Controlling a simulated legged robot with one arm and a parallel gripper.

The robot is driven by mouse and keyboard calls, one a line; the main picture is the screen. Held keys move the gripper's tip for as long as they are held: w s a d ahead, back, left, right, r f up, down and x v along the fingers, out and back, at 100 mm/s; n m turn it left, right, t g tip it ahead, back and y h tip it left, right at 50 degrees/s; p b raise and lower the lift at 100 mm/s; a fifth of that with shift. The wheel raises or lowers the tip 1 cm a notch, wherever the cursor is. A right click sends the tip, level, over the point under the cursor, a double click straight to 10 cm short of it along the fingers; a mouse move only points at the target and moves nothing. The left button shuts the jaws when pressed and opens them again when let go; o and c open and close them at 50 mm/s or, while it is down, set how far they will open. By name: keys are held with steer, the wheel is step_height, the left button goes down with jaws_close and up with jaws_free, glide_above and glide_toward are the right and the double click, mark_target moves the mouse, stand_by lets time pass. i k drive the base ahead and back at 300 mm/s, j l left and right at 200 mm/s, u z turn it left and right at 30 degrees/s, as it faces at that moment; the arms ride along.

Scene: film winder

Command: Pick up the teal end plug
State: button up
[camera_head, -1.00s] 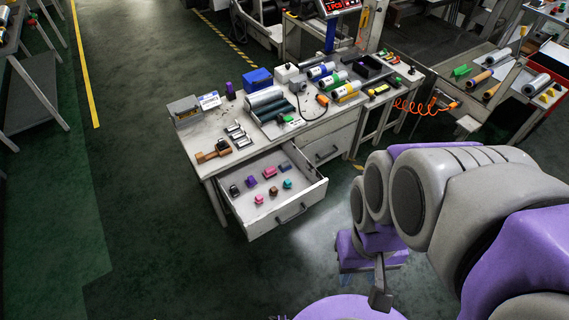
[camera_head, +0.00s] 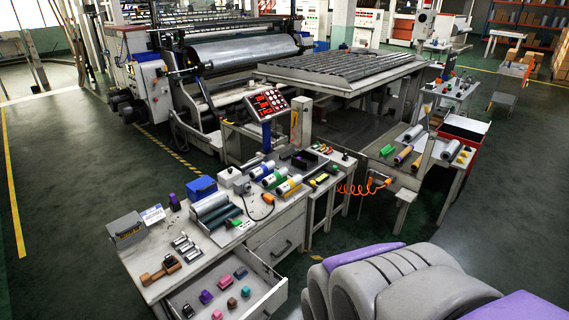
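The teal end plug (camera_head: 245,292) is a small piece in the open drawer (camera_head: 270,303) of the workbench, at the bottom of the view. It lies toward the drawer's right side, close to a brown plug (camera_head: 231,303). Pink, purple, dark and blue plugs lie in the same drawer. My arm's grey and purple links fill the lower right. My gripper is not in view, so I cannot see where it is relative to the plug.
The bench top (camera_head: 150,262) holds rolls, a blue box (camera_head: 203,187), a grey box (camera_head: 126,229) and metal cylinders. A display (camera_head: 268,104) stands behind. An orange coiled hose (camera_head: 355,189) hangs at right. The floor left of the bench is clear.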

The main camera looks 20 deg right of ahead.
mark_target(245, 292)
steer(key=z, duration=0.55)
steer(key=i+l, duration=0.1)
steer(key=i, duration=1.25)
steer(key=k+u, duration=0.2)
steer(key=u, duration=0.15)
steer(key=k+j+u, duration=0.1)
steer(key=u, duration=0.25)
steer(key=k+j+u, duration=0.15)
steer(key=u, duration=0.2)
steer(key=i+j+z, duration=0.1)
steer(key=z, duration=0.25)
steer(key=j+z, duration=0.55)
steer(key=z, duration=0.2)
